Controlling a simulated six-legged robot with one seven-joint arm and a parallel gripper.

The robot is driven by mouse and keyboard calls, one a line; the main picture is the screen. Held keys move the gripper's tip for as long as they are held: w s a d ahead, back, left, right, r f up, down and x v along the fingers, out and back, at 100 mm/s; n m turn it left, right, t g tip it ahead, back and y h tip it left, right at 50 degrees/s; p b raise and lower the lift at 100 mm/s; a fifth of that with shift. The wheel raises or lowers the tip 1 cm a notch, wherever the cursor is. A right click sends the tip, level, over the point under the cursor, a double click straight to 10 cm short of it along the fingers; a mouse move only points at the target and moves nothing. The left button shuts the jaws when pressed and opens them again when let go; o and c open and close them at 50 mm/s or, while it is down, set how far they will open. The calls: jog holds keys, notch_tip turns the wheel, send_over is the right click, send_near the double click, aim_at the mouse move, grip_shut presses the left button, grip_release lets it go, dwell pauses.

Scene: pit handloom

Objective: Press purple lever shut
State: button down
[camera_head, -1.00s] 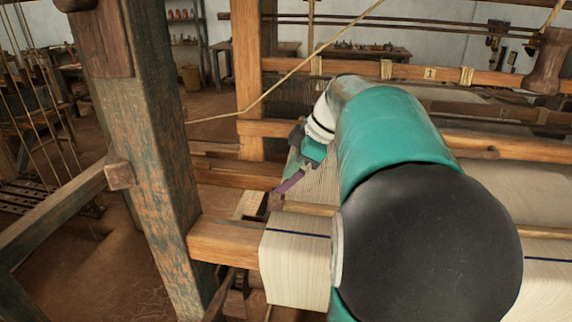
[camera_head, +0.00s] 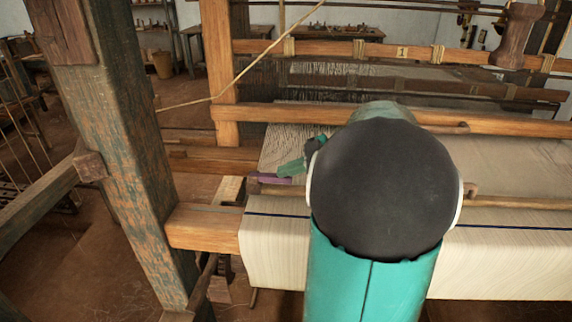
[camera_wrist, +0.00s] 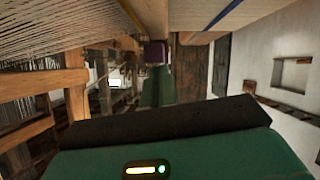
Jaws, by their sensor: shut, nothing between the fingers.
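The purple lever (camera_head: 270,178) shows as a short, nearly level bar at the left end of the cloth beam, next to the wooden side rail. In the wrist view its purple end (camera_wrist: 155,52) is small and lies just beyond my fingers. My gripper (camera_head: 290,168) is shut and empty, its teal fingers at the lever's right end. The fingers also show in the wrist view (camera_wrist: 156,84), in line with the purple end. I cannot tell whether they touch it. My arm hides the space to the right of the gripper.
The pale cloth roll (camera_head: 278,250) lies below and in front of the gripper. A thick upright post (camera_head: 115,150) stands at the left, joined by a side rail (camera_head: 203,227). Warp threads (camera_head: 285,143) and a wooden crossbar (camera_head: 300,112) lie behind. A rope crosses above.

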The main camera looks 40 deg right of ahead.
jog(key=shift+s+f, duration=0.15)
jog(key=shift+f, duration=0.25)
jog(key=shift+a, duration=0.1)
dwell(0.3)
